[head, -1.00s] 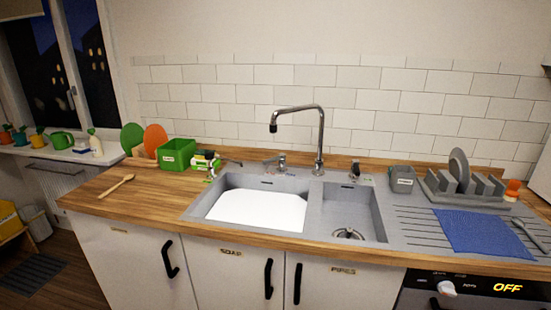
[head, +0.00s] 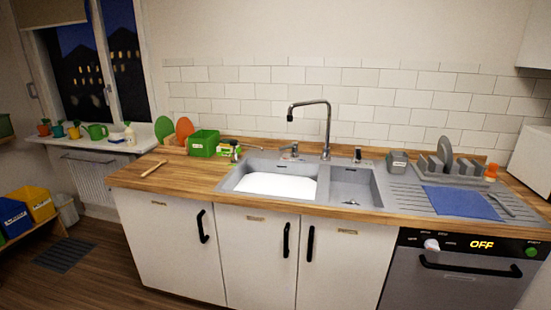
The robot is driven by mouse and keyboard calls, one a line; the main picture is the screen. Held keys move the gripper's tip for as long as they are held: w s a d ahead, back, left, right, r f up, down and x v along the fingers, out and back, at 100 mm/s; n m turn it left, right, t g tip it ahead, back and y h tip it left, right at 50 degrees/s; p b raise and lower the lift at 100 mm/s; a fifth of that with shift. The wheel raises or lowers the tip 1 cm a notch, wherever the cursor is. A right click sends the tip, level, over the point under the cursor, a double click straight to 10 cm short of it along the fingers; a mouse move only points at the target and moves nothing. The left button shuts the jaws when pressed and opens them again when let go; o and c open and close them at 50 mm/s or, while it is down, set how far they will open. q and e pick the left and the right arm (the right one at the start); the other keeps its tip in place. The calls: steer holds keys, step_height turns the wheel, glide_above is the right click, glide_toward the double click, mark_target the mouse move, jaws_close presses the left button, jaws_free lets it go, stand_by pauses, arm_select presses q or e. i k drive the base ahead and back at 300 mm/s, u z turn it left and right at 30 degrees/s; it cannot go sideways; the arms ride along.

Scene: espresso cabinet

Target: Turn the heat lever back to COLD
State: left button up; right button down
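A tall metal faucet (head: 327,125) stands behind the sink, its spout bent to the left. A small metal lever fitting (head: 290,150) stands on the sink's back rim, left of the faucet. A small dark-topped fitting (head: 357,155) stands on the rim to the right of the faucet. No HOT or COLD marking is readable, so I cannot tell which fitting is the heat lever or how it is set. Neither of my grippers is in view.
The sink (head: 230,179) has a left basin with a white bottom and a smaller right basin. A green box (head: 203,143) stands left on the wooden counter, a dish rack (head: 480,182) right. White cabinets (head: 170,245) and a dishwasher (head: 440,287) face me. The floor at left is partly clear.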

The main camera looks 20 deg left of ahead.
mark_target(294, 143)
steer(key=k, duration=0.5)
steer(key=z, duration=0.8)
steer(key=i, duration=1.25)
steer(key=u, duration=0.4)
